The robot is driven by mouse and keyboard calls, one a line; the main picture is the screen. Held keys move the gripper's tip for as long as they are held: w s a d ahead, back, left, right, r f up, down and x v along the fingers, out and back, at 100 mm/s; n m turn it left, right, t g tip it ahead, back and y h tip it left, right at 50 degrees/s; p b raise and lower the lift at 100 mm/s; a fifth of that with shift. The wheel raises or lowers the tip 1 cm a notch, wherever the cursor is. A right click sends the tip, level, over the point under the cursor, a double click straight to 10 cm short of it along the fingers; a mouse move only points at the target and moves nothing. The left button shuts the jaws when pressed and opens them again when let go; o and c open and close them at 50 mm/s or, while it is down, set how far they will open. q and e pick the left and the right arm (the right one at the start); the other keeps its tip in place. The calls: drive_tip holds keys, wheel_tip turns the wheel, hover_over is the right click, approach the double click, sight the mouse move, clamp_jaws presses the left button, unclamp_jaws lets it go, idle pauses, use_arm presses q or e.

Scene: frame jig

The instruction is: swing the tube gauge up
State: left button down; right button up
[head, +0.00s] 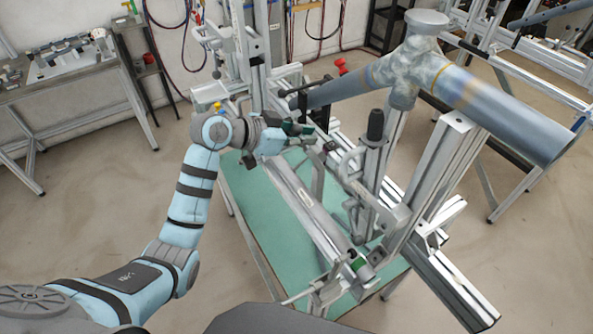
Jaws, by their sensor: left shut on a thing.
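My left gripper (308,134) reaches in from the left and is shut at the upper end of the jig, on what looks like part of the tube gauge. The tube gauge (306,205) appears to be the long grey bar that slopes down to the right over the green table, with a green part near its lower end. The gripper's fingers are small and dark here, so the exact grip point is hard to see. My right gripper is not in view.
A large welded metal tube (500,112) rests across the jig frame at the right. A workbench (75,95) stands at the far left.

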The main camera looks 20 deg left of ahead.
use_arm(q)
drive_tip(key=shift+w+r, duration=0.1)
drive_tip(key=shift+r, duration=0.05)
drive_tip(key=shift+w+d+r, duration=0.3)
drive_tip(key=shift+w+d, duration=0.2)
drive_tip(key=shift+d, duration=0.05)
drive_tip(key=shift+w+d, duration=0.15)
drive_tip(key=shift+w, duration=0.05)
drive_tip(key=shift+w+d, duration=0.1)
drive_tip(key=shift+w+d+r, duration=0.15)
drive_tip(key=shift+w+d, duration=0.5)
drive_tip(key=shift+w, duration=0.05)
drive_tip(key=shift+w+d, duration=0.1)
drive_tip(key=shift+d, duration=0.05)
drive_tip(key=shift+w+d+f+b, duration=0.25)
drive_tip(key=shift+w+d+b, duration=0.1)
drive_tip(key=shift+w+d, duration=0.4)
